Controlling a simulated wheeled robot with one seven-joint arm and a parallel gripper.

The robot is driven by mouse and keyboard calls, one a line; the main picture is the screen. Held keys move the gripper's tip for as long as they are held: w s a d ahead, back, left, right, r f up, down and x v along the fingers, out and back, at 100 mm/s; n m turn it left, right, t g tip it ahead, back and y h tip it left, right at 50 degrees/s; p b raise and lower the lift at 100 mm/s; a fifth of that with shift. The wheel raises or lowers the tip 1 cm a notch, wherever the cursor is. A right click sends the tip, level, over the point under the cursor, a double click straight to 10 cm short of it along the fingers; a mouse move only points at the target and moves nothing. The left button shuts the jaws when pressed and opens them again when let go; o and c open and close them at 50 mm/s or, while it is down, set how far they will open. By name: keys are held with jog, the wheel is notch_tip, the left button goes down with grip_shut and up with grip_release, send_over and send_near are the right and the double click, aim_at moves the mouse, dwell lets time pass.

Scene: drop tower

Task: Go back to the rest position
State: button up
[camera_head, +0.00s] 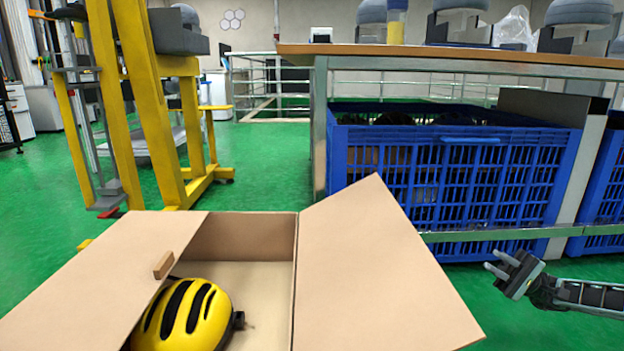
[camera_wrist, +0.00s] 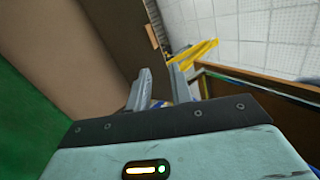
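My gripper (camera_head: 493,263) is at the right of the head view, to the right of the open cardboard box (camera_head: 372,270) and apart from it. In the wrist view the two fingers of my gripper (camera_wrist: 160,72) stand apart with nothing held between them. My forearm comes in from the right edge of the head view. A yellow and black helmet (camera_head: 186,318) lies inside the box, partly hidden by the box's left flap (camera_head: 95,275).
A table (camera_head: 460,58) with a wooden top stands behind, with a blue crate (camera_head: 455,180) below it, close behind my gripper. A yellow frame (camera_head: 150,110) stands at the left. Green floor (camera_head: 262,160) is clear between the frame and table.

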jog(key=s+a+f+g+h, duration=0.2)
jog(key=s+a+h, duration=0.3)
jog(key=a+h, duration=0.3)
jog(key=s+a+f+g+h, duration=0.1)
jog(key=s+a+g+h, duration=0.1)
jog(key=s+a+h, duration=0.6)
jog(key=s+d+r+t+h+p, duration=0.1)
jog(key=s+d+r+t+h, duration=0.4)
jog(key=s+r+t+h, duration=0.4)
jog(key=s+a+r+n+g+p, duration=0.1)
jog(key=s+a+r+n+p, duration=0.25)
jog(key=a+r+p, duration=0.45)
jog(key=s+a+r+n+g+y+p, duration=0.15)
jog(key=s+a+r+p, duration=0.3)
jog(key=r+p, duration=0.6)
jog(key=s+a+r+n+g+p, duration=0.1)
jog(key=s+a+r+n+p, duration=0.2)
jog(key=s+a+r+p, duration=0.45)
jog(key=w+d+r+p, duration=0.1)
jog(key=r+p, duration=1.7)
jog(key=r, duration=0.1)
jog(key=w+d+r+p, duration=0.1)
jog(key=w+r+p, duration=0.1)
jog(key=r+p, duration=1.6)
jog(key=shift+r, duration=0.9)
